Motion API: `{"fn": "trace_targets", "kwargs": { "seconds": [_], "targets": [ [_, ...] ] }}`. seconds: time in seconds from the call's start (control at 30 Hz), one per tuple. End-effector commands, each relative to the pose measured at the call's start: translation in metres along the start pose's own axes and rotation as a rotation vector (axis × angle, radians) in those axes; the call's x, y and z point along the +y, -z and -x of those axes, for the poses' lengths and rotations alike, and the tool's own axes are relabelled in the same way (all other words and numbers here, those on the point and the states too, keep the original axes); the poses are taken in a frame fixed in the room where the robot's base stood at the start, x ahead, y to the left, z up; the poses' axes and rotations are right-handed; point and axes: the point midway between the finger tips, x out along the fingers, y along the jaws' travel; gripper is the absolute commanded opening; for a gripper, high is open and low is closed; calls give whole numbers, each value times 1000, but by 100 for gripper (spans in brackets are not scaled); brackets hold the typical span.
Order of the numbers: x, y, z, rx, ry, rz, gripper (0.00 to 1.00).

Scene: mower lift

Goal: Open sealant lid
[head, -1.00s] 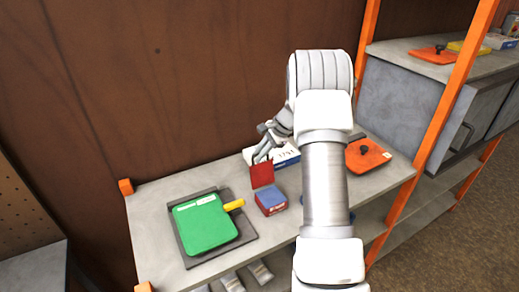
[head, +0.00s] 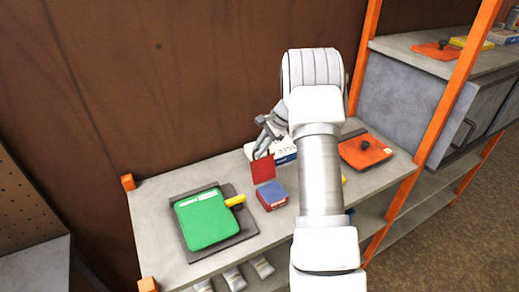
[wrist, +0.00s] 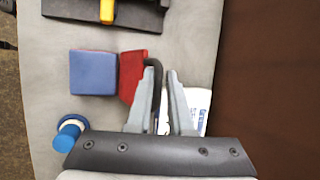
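The sealant box (head: 273,197) stands on the grey shelf top, with a blue top face and a red front bearing a small label. Its red lid (head: 263,168) stands raised at the box's far edge. In the wrist view the blue face (wrist: 92,73) lies left of the red lid (wrist: 131,75). My gripper (head: 259,150) is just behind the lid's upper edge. In the wrist view its fingers (wrist: 161,75) are right beside the lid, with a narrow gap between them. A dark curved strip shows at the left finger; whether it touches the lid is unclear.
A white box (head: 284,152) lies behind my gripper, partly hidden. A green case (head: 207,217) sits on a dark tray at left. An orange plate with a black knob (head: 365,151) lies at right. A blue round object (wrist: 69,133) is near the wrist view's lower left.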

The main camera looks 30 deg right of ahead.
Motion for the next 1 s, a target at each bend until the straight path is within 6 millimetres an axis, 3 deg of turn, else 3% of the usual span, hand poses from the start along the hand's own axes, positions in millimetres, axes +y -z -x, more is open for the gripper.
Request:
{"fn": "trace_targets", "kwargs": {
  "seconds": [0.03,0.17,0.37,0.8,1.0],
  "targets": [
    [9,-1,-8,-12,-23,-5,42],
    [9,-1,-8,-11,-22,-5,42],
    [8,1,12,-8,-19,-5,42],
    [2,2,121,2,-1,-1,42],
    [1,1,158,1,1,-1,42]
  ]
}}
